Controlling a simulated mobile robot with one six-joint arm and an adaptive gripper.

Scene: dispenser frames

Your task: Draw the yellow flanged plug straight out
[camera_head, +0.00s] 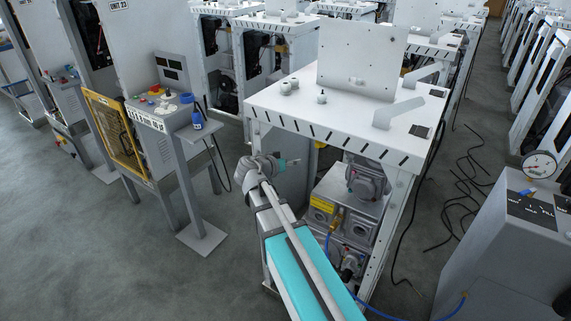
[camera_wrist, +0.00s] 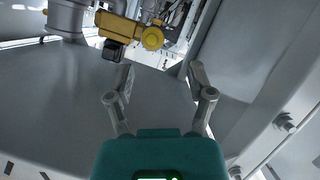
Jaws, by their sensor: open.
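A yellow round-ended part (camera_wrist: 152,38), which looks like the flanged plug, shows at the top of the wrist view. It joins a longer yellow body (camera_wrist: 119,28) with a dark block under it. My gripper (camera_wrist: 160,75) is open and empty, its two fingers apart below the yellow part and not touching it. In the head view my gripper (camera_head: 290,163) is at the left front side of the white dispenser frame (camera_head: 300,118), under its top. Which yellow part in the head view is the plug, I cannot tell.
Grey pump units (camera_head: 345,222) with a yellow label sit inside the frame. A white leg (camera_head: 398,215) stands at its right. A control stand (camera_head: 190,125) with a blue bottle is at left. A grey cabinet (camera_head: 500,240) is at right. Black cables (camera_head: 465,190) lie on the floor.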

